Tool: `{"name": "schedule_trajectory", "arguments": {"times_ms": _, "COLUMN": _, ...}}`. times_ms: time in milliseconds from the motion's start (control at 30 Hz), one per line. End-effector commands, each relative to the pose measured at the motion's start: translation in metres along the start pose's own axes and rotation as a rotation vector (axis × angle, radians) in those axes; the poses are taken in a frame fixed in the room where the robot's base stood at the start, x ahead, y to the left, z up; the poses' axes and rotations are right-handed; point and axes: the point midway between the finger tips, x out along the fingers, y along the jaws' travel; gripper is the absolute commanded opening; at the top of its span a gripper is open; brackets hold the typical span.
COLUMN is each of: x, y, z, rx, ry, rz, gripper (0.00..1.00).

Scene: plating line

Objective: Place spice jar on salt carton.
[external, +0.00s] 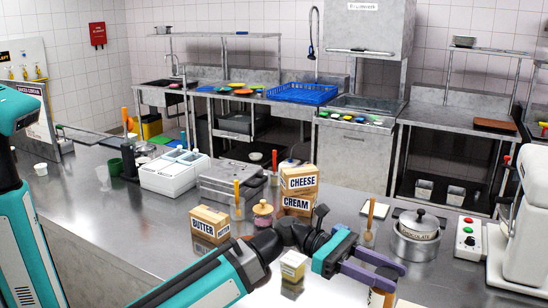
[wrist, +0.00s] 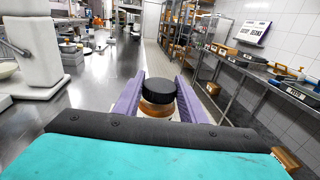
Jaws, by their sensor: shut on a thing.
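My gripper (external: 384,272) has purple fingers and reaches low over the front right of the steel counter in the external view. It is shut on the spice jar (external: 378,299), which shows partly at the bottom edge. In the wrist view, the jar's black lid (wrist: 159,84) and amber body sit upright between the two fingers (wrist: 160,77).
Butter (external: 209,224), cream (external: 298,202) and cheese (external: 299,180) boxes stand left of and behind the small carton.

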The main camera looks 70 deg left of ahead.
Motion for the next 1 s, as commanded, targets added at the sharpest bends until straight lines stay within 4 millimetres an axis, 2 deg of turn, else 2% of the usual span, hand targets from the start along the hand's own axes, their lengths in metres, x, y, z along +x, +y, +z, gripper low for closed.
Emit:
{"name": "schedule_trajectory", "arguments": {"times_ms": 33, "x": 0.0002, "y": 0.0003, "z": 0.0047, "rx": -0.001, "ry": -0.001, "rz": 0.0, "gripper": 0.04}}
{"name": "schedule_trajectory", "arguments": {"times_ms": 1000, "x": 0.0061, "y": 0.0056, "z": 0.0034, "rx": -0.001, "ry": 0.0, "rz": 0.002, "gripper": 0.04}}
